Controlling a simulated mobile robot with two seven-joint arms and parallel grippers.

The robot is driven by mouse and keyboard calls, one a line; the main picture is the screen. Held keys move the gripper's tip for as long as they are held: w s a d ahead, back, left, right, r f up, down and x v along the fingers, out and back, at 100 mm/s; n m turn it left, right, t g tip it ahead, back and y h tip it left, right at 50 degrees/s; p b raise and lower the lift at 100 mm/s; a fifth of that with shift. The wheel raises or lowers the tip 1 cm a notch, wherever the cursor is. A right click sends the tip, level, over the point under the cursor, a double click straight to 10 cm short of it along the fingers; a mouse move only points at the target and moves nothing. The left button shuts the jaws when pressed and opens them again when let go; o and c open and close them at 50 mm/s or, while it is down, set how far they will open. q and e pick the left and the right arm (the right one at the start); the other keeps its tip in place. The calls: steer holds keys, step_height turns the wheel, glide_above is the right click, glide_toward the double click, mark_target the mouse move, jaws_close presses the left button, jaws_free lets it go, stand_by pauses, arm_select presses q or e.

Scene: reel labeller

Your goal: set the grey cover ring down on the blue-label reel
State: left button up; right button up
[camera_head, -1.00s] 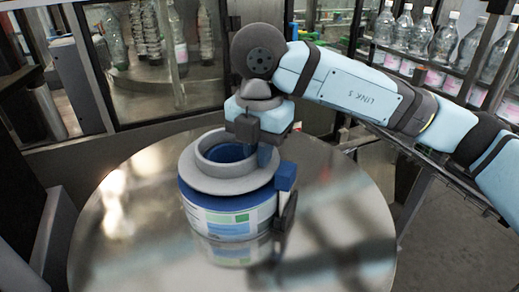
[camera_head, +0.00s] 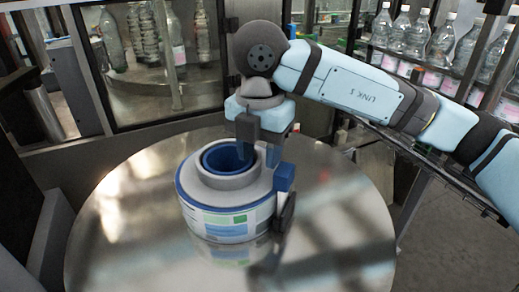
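The grey cover ring (camera_head: 228,181), a flat flange with a raised hub, lies level on top of the blue-label reel (camera_head: 229,220). I see no clear gap between them. The reel has a white, blue and green label and stands upright on the round shiny table. My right gripper (camera_head: 260,148) points down at the right side of the ring's hub, one finger at the inner side of the hub wall and one at the outer. Its fingers look apart and free of the wall; the fingertips are partly hidden. My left gripper is out of view.
A blue block on a dark upright part (camera_head: 285,178) stands close at the reel's right side. The metal round table (camera_head: 130,235) is bare around the reel. A glass-fronted cabinet (camera_head: 150,60) and a shelf of bottles (camera_head: 440,45) stand behind.

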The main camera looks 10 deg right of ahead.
step_height(320, 180, up, 14)
steer(key=shift+b, duration=0.35)
steer(key=shift+f, duration=0.15)
stand_by(0.4)
